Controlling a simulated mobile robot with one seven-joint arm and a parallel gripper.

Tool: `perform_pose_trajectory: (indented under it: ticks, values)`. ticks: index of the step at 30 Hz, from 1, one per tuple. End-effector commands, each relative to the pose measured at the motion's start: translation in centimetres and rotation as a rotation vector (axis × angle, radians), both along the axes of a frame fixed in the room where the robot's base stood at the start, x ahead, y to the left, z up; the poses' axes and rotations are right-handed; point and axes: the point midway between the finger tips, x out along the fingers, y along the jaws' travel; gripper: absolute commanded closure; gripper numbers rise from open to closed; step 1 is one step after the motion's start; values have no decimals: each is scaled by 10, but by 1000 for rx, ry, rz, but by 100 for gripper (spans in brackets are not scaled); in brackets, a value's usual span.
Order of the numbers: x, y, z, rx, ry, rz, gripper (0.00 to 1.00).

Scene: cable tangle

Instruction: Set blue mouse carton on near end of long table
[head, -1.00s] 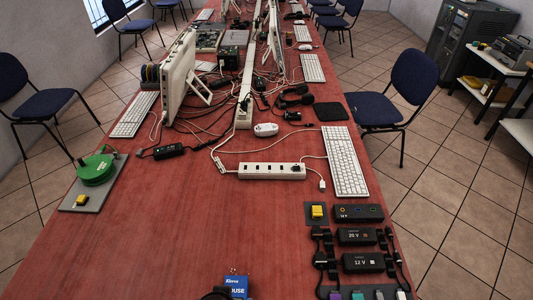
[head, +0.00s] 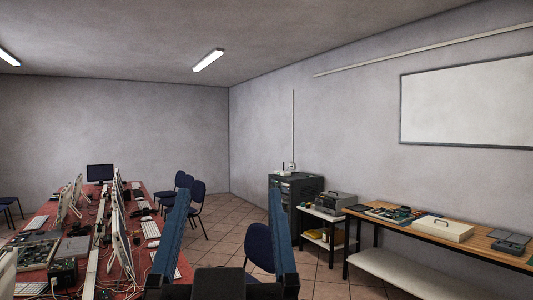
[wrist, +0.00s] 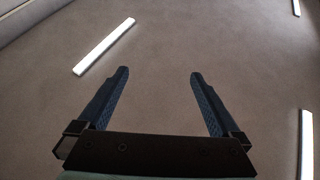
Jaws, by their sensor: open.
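My gripper (head: 226,222) is open and empty, raised in front of the head camera with its two blue fingers pointing up. In the wrist view my gripper (wrist: 156,75) shows its fingers wide apart against the ceiling, with nothing between them. The long red table (head: 142,210) runs away at the left of the head view. Its near end is out of the picture. The blue mouse carton is in neither current view.
Monitors (head: 121,250), keyboards (head: 150,229) and cables crowd the long table. A blue chair (head: 259,247) stands behind my gripper. A dark cabinet (head: 294,198) and a side bench (head: 455,244) line the right wall. Tiled floor lies between.

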Motion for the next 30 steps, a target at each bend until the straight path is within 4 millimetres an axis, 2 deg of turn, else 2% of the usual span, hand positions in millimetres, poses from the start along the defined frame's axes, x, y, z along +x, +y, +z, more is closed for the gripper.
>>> perform_pose_trajectory:
  ticks: [1,3,6,10,23,30]
  values:
    - [-18,-15,27,3,-87,-32,0]
    - [-39,-28,53,3,-177,-63,0]
    - [-59,-38,73,0,-255,-89,0]
    - [-67,-41,80,-1,-284,-99,0]
    - [-66,-40,79,-1,-278,-97,0]
    - [-65,-40,79,-1,-277,-97,43]
